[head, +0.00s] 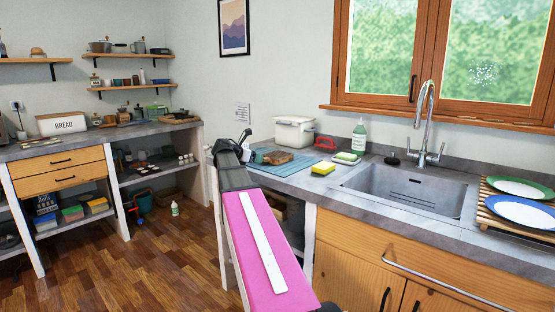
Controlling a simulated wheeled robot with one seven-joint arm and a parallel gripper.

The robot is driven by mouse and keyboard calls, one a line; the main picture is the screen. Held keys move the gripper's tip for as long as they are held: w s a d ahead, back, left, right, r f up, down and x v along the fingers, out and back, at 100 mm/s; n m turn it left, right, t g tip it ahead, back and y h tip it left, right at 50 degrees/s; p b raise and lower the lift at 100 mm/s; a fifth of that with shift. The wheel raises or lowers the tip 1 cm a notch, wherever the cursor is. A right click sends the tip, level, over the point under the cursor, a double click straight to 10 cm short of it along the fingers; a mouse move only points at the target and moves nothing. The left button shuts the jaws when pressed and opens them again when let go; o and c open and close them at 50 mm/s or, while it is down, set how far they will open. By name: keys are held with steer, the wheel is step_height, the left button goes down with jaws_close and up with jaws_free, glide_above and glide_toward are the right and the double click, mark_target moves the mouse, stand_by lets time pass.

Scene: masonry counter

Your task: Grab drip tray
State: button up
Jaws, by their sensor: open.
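A flat blue ribbed tray (300,164), which looks like the drip tray, lies on the grey counter left of the sink. A brown object (277,157) lies on it, too small to name surely. My pink and grey arm reaches up from the bottom middle and hides the counter's left end. My gripper (243,136) is small and dark at the arm's far end, close to the tray's left side. It is open, and I see nothing held in it. I cannot tell its exact height over the counter.
A cream bin (293,132) and a red item (325,142) stand behind the tray. A yellow sponge (323,169), a green bottle (359,136) and the sink (410,190) are to the right. A wooden rack (488,205) holds plates.

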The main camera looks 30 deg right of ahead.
mark_target(264, 165)
steer(key=shift+x, duration=3.05)
steer(key=c, duration=1.1)
